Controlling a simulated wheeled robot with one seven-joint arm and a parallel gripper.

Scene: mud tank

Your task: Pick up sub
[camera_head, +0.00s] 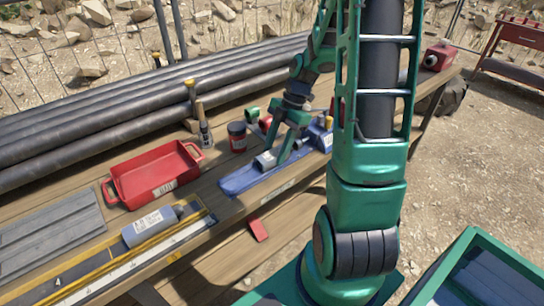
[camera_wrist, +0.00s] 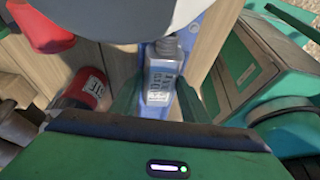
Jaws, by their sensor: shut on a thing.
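A short grey sub (camera_head: 265,161) with a white printed label is at the blue tray (camera_head: 240,182) on the wooden bench. It also shows in the wrist view (camera_wrist: 161,79), its neck pointing away from my gripper. My gripper (camera_head: 279,150) reaches down from above and is shut on the sub, with one green finger on each side. The blue tray lies below the sub; I cannot tell whether the two touch. A second grey labelled piece (camera_head: 153,225) lies in the yellow-edged gauge tray at the front left.
A red tray (camera_head: 130,186), a red can (camera_head: 237,136) and a brush (camera_head: 204,132) stand left of my gripper. Long dark pipes (camera_head: 150,95) lie along the back. A small red block (camera_head: 258,229) is at the bench's front. A green-rimmed bin (camera_head: 470,240) is at the lower right.

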